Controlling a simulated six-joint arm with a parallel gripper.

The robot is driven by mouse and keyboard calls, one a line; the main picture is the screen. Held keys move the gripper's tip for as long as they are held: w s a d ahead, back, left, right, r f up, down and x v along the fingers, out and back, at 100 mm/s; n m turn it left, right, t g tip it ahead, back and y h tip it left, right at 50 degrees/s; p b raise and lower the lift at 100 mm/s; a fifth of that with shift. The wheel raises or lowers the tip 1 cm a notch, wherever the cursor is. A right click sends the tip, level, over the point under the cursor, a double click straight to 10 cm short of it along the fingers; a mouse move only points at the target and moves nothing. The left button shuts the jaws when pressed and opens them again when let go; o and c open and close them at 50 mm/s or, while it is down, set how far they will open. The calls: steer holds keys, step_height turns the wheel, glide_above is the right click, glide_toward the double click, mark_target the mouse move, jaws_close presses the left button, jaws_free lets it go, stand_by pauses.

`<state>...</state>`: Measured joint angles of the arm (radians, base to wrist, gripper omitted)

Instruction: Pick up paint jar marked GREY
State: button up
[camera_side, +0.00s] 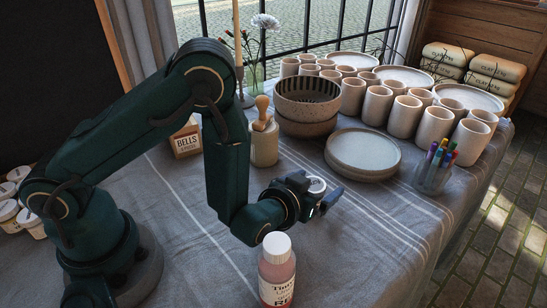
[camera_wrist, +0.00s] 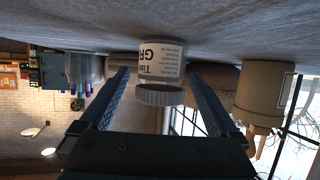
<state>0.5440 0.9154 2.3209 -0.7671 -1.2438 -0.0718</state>
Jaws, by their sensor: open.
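A white-lidded paint jar (camera_wrist: 162,62) with a label starting "GR" stands upside down in the wrist view, between the lines of my fingers. The rest of its colour word is out of sight around the curve. In the side view its white lid (camera_side: 316,185) shows by my gripper (camera_side: 326,196), which hides most of the jar. In the wrist view my gripper (camera_wrist: 160,80) is open, one finger towards each side of the jar. I cannot tell whether either finger touches it.
A pink-red jar (camera_side: 277,272) marked "RE" stands in front of my gripper. Stacked plates (camera_side: 362,154), a tool crock (camera_side: 264,146) and a cup of markers (camera_side: 434,172) stand behind. Bowls (camera_side: 307,100) and several cups fill the back. The cloth at front right is clear.

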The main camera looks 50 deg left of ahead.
steer(key=shift+x, duration=0.8)
jaws_close()
steer(key=shift+r, duration=0.1)
